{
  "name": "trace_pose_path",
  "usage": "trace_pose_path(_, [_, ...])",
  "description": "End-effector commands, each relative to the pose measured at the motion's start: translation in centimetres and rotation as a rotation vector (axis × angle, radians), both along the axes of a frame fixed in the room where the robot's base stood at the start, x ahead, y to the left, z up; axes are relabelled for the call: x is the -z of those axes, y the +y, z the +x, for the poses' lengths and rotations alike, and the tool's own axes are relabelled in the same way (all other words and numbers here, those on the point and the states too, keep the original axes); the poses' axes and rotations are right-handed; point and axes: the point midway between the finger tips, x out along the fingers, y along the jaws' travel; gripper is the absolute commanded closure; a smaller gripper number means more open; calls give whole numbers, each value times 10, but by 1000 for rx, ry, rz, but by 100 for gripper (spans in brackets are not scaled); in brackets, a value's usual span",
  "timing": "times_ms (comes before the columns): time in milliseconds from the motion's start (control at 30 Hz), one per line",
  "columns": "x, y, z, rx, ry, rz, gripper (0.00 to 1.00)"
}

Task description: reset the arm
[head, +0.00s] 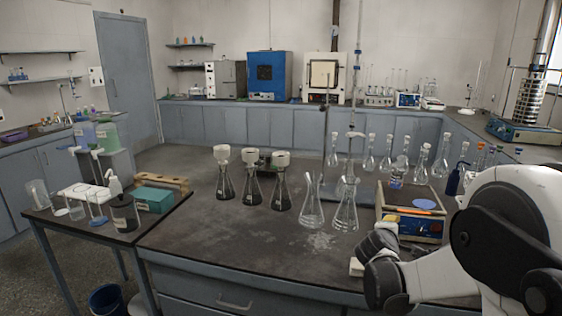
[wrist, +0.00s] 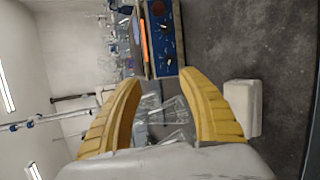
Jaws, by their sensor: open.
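My gripper (wrist: 160,80) shows in the wrist view as two yellow fingers spread apart, with nothing held between them. In the head view my white arm comes in from the right. The gripper points away over the bench toward a blue-sided device (wrist: 166,40), which lies beyond the fingertips in the wrist view. This device (head: 412,229) also shows behind my wrist in the head view.
A small white block (wrist: 243,105) lies beside the right finger in the wrist view. Clear flasks (head: 312,212) stand left of my wrist, with several dark-filled flasks (head: 252,185) farther left. A sieve stack (head: 532,98) stands at the back right. The bench's front left (head: 210,235) is clear.

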Motion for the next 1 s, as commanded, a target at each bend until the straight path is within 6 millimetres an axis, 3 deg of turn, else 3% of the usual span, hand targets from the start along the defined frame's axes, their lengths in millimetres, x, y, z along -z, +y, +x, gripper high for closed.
trace_pose_path(100, [-28,16,-46,68,-34,216,52])
trace_pose_path(300, [-51,50,-132,202,-73,584,52])
trace_pose_path(467, [-52,83,-208,322,-81,869,52])
trace_pose_path(600, [-42,115,-272,435,-72,1100,52])
trace_pose_path(700, [-33,134,-308,505,-58,1232,52])
trace_pose_path(833, [-23,151,-337,570,-43,1345,52])
trace_pose_path(1000, [-18,160,-351,603,-33,1397,52])
